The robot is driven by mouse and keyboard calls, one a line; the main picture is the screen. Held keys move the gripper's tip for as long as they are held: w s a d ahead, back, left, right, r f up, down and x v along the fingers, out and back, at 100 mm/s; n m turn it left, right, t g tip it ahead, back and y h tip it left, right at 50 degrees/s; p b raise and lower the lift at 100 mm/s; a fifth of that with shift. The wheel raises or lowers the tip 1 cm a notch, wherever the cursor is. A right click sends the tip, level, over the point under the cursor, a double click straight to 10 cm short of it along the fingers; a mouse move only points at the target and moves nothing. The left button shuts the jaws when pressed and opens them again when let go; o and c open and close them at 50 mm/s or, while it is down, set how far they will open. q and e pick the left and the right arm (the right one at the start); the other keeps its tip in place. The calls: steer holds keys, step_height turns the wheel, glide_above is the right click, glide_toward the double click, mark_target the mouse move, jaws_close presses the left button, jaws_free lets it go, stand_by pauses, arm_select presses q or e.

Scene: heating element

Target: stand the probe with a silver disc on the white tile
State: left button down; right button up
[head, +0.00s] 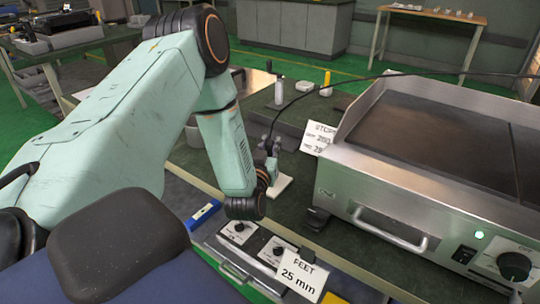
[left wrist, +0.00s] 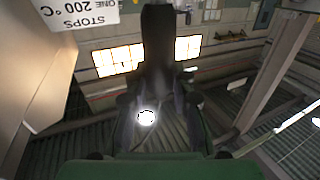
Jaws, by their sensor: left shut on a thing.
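My left gripper (head: 268,150) reaches down over the bench and is shut on a probe. The probe is mostly hidden by the fingers in the head view; a thin black cable rises from there and runs to the right. In the left wrist view a bright silver disc (left wrist: 147,117) shows between the dark fingers of the gripper (left wrist: 158,112). The white tile (head: 282,187) lies on the dark bench just below and right of the gripper, partly covered by the wrist. I cannot tell whether the probe touches it. My right gripper is not in view.
A steel griddle (head: 400,185) with a green light fills the right. A card (head: 318,138) stands against its left side.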

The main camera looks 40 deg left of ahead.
arm_select(q)
step_height(320, 180, down, 2)
steer(key=shift+f+b, duration=0.1)
steer(key=shift+b, duration=0.25)
steer(key=shift+w, duration=0.2)
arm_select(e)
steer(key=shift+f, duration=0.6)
arm_select(q)
steer(key=shift+s, duration=0.15)
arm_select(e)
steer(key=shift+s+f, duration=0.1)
arm_select(q)
steer(key=c, duration=1.1)
jaws_free()
steer(key=shift+f, duration=0.1)
steer(key=shift+c, duration=0.2)
